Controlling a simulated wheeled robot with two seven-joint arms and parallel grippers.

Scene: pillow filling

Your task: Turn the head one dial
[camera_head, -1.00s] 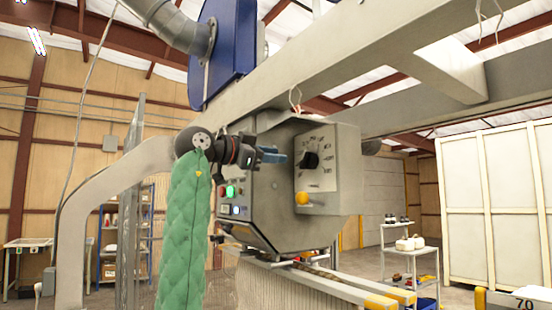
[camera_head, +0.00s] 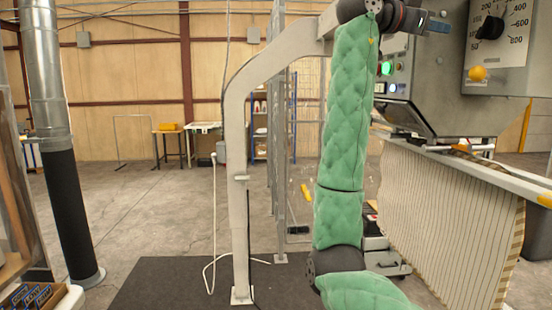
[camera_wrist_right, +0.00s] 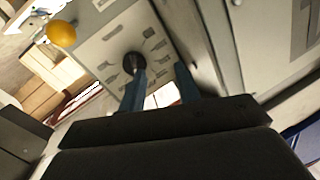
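The dial (camera_head: 490,27) is a black knob on a pale panel with printed numbers, at the top right of the head view. It also shows in the right wrist view (camera_wrist_right: 133,62), just past the tip of one blue finger. My right gripper (camera_head: 440,22) is at the left of the dial in the head view, with a small gap between them. In the right wrist view my right gripper (camera_wrist_right: 161,76) has its two blue fingers apart, with nothing held between them. The knob lines up with the left finger there, not midway. My left gripper is not in view.
A yellow button (camera_head: 477,74) sits below the dial. A lit green button (camera_head: 386,69) is on the neighbouring panel. A grey upright post (camera_head: 238,150) stands left of my green-covered right arm. A striped fabric sheet (camera_head: 440,220) hangs below the machine. Open floor lies left.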

